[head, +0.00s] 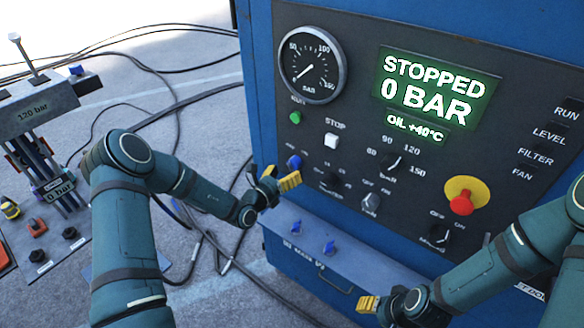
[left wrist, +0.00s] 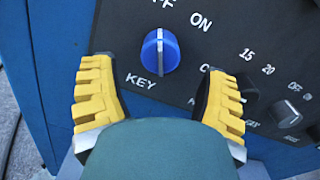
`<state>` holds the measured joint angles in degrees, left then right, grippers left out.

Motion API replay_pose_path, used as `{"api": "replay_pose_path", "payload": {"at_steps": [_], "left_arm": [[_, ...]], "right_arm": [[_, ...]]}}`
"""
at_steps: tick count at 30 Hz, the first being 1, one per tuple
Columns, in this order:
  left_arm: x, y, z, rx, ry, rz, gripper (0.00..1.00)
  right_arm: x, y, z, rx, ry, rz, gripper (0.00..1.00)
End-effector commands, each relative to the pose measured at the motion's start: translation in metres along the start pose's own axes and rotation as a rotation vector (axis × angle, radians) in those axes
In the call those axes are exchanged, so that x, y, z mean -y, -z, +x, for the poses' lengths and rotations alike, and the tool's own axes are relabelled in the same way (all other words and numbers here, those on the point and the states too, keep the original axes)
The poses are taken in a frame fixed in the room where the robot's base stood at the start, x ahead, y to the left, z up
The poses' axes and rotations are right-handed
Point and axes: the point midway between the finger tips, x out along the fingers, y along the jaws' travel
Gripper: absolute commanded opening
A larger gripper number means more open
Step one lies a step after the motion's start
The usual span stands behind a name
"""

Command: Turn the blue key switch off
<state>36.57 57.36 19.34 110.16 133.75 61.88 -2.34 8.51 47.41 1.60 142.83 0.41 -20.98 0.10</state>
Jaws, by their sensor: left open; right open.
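The blue key switch (head: 294,162) is a round blue knob low on the left side of the dark control panel. My right gripper (head: 372,303) is open and empty low in front of the blue cabinet.
The panel (head: 345,125) also carries a gauge (head: 312,67), a green button (head: 296,117), a white stop button (head: 331,140), a red emergency button (head: 461,203) and several grey knobs. The display (head: 436,90) reads STOPPED, 0 BAR. A ledge with two blue valves (head: 312,237) juts out below. Cables lie on the floor.

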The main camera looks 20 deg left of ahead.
Motion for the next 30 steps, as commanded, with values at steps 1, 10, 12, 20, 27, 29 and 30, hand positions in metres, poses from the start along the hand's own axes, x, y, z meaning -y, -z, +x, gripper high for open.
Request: {"api": "replay_pose_path", "payload": {"at_steps": [1,10,12,20,27,29,30], "left_arm": [[-0.001,0.0,-0.012,-0.002,-0.002,0.0,0.75],[0.0,0.001,-0.066,-0.003,-0.001,0.0,0.75],[-0.001,0.001,-0.073,-0.003,-0.001,0.0,0.75],[0.0,0.001,-0.082,-0.002,0.0,0.0,0.75],[0.0,0.001,-0.082,-0.002,0.0,-0.001,0.75],[0.0,0.001,-0.082,-0.002,0.0,-0.001,0.75],[0.0,0.001,-0.082,-0.002,0.0,-0.001,0.75]], "right_arm": [[0.0,0.0,0.0,0.0,0.0,0.0,0.47],[0.0,0.0,0.0,0.0,0.0,0.0,0.47],[0.0,0.0,0.0,0.0,0.0,0.0,0.47],[0.0,0.0,0.0,0.0,0.0,0.0,0.47],[0.0,0.0,0.0,0.0,0.0,0.0,0.47],[0.0,0.0,0.0,0.0,0.0,0.0,0.47],[0.0,0.0,0.0,0.0,0.0,0.0,0.47]]}}
